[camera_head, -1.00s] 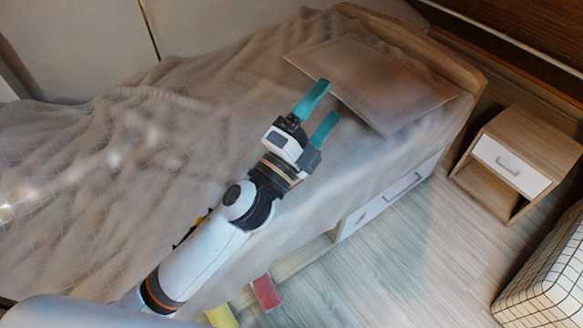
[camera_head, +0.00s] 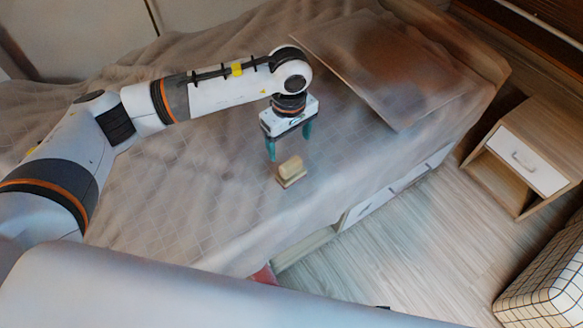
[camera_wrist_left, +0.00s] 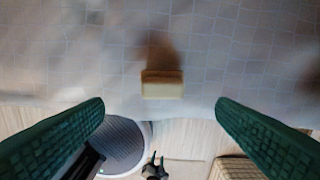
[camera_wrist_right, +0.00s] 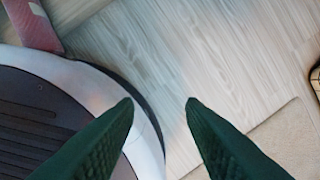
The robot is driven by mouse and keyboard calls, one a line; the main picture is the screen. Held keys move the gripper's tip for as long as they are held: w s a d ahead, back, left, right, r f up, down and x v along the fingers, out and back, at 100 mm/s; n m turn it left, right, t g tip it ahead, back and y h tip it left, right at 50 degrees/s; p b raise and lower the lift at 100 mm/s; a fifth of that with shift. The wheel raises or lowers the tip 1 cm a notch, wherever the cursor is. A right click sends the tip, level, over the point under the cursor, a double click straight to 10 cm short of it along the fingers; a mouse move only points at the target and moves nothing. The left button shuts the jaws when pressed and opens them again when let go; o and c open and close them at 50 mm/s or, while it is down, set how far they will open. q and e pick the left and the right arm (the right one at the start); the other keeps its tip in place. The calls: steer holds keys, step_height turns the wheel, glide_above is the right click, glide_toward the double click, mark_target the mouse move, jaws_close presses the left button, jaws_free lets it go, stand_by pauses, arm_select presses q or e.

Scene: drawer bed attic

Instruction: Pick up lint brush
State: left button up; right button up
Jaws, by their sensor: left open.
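The lint brush (camera_head: 291,170) is a small tan and cream block lying on the bedspread near the bed's front edge. My left gripper (camera_head: 290,153) is open and points down just above and behind it, with nothing between its fingers. In the left wrist view the brush (camera_wrist_left: 162,84) lies beyond the gap between the two green fingers of my left gripper (camera_wrist_left: 160,105), apart from both. My right gripper (camera_wrist_right: 160,102) shows only in the right wrist view, open and empty above the floor.
A nightstand (camera_head: 525,155) stands at the right. A checked box-like piece (camera_head: 545,265) is at lower right. The wooden floor (camera_head: 390,240) between is clear.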

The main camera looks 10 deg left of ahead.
mark_target(291, 162)
arm_select(q)
steer(key=f, duration=0.9)
steer(key=shift+w+d+f, duration=0.1)
steer(key=shift+d+f, duration=0.1)
steer(key=shift+f, duration=0.25)
steer(key=c, duration=1.1)
arm_select(e)
steer(key=shift+w+r, duration=0.35)
steer(key=shift+r, duration=0.15)
